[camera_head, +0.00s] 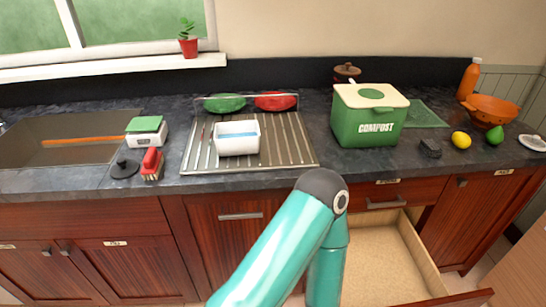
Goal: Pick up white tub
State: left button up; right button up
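Neither of my grippers is in view.
Green and red bowls (275,101) sit behind the tub. A drawer (385,262) is open below the counter at right.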

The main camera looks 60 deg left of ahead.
aim_at(238, 139)
jog(key=z, duration=0.75)
jog(key=i, duration=0.15)
jog(key=u, duration=2.7)
jog(key=k, duration=0.8)
jog(key=u, duration=0.2)
jog(key=i, duration=0.8)
jog(key=z, duration=0.1)
